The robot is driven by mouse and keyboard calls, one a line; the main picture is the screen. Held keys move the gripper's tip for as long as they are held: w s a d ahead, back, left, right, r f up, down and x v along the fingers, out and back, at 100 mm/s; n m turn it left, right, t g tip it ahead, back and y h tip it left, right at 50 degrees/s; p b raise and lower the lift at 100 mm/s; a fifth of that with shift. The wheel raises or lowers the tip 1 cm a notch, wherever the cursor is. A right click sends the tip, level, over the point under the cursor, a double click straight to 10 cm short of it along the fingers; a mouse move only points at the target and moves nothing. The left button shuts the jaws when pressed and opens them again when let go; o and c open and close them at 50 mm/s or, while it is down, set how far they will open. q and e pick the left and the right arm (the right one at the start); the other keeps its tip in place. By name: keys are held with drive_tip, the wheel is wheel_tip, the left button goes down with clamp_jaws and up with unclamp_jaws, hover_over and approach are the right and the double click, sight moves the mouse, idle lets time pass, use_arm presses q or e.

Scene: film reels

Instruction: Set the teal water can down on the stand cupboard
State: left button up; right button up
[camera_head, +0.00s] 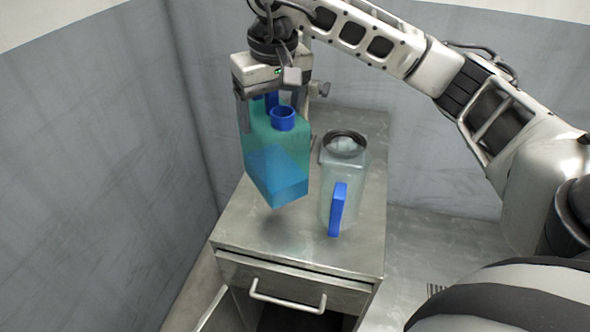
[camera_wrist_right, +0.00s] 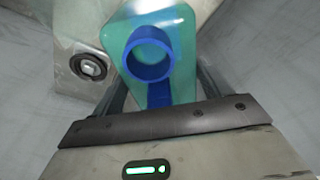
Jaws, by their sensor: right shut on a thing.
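The teal water can (camera_head: 275,150) is a translucent can with a blue spout ring and blue lower part. My right gripper (camera_head: 258,100) is shut on it near its top and holds it upright, slightly tilted. The can is over the left part of the metal stand cupboard (camera_head: 290,246), and its bottom appears to be a little above the top, with a faint shadow below. In the right wrist view the can (camera_wrist_right: 183,30) shows between the fingers of the gripper (camera_wrist_right: 155,95). My left gripper is not in view.
A clear jug (camera_head: 340,180) with a dark rim and blue handle stands on the cupboard top, just right of the can. The front and left parts of the top are bare. A drawer handle (camera_head: 288,304) sticks out in front. Grey walls stand behind and left.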

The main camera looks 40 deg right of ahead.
drive_tip(key=shift+f+p, duration=0.35)
drive_tip(key=shift+f, duration=3.95)
drive_tip(key=o, duration=1.9)
